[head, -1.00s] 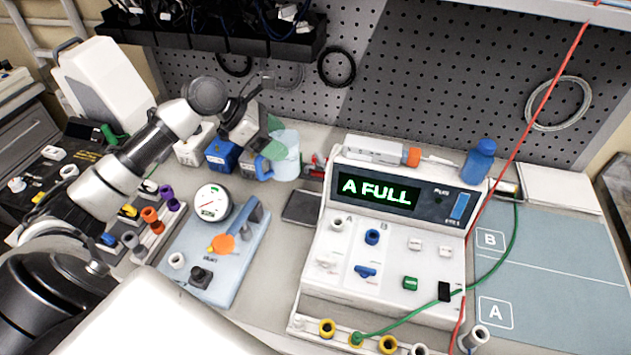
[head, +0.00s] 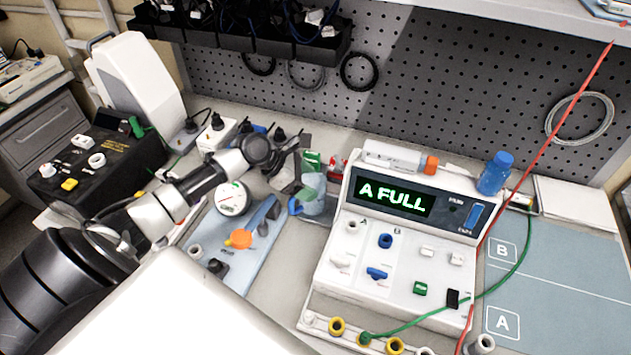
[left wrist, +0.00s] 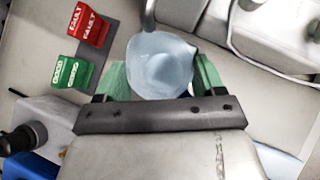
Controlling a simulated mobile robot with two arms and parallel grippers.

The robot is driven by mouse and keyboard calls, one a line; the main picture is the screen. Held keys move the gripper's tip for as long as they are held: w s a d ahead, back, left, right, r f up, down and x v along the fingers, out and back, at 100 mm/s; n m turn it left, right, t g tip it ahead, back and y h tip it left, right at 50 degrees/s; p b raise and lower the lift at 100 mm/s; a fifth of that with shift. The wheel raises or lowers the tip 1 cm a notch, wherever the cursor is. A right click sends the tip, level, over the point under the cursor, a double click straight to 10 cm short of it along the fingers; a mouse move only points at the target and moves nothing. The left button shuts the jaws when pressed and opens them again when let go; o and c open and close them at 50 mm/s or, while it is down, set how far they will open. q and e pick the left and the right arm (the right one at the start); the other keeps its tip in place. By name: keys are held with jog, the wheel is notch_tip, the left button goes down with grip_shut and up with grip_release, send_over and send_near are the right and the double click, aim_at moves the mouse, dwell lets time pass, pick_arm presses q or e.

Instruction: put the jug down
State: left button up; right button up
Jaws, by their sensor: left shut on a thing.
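The jug (head: 314,197) is translucent pale blue with a blue handle. In the head view it appears upright, just left of the white pump unit whose display reads "A FULL" (head: 395,199). My left gripper (head: 309,166) is shut on the jug near its top. In the left wrist view the jug (left wrist: 160,62) sits between the green fingers of my left gripper (left wrist: 161,78). Whether its base touches the bench cannot be told. My right gripper is not in view.
A blue-grey plate with a round gauge (head: 232,198) lies left of the jug. A blue bottle (head: 495,173) stands behind the pump unit. Red and green blocks (left wrist: 88,23) (left wrist: 73,75) show in the wrist view. The blue mat (head: 570,255) at right is mostly clear.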

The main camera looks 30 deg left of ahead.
pick_arm(q)
jog(key=shift+w+d+f+p, duration=0.1)
jog(key=shift+w+d+p, duration=0.3)
jog(key=shift+w+d, duration=0.5)
jog(key=shift+s+f, duration=0.15)
jog(key=shift+f, duration=0.3)
jog(key=o, duration=1.1)
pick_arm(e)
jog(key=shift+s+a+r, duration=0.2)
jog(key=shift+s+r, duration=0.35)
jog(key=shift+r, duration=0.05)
pick_arm(q)
jog(key=shift+s+a+r, duration=0.2)
jog(key=shift+a+r, duration=0.05)
jog(key=b+v, duration=0.1)
jog(key=v, duration=1)
jog(key=shift+r, duration=0.2)
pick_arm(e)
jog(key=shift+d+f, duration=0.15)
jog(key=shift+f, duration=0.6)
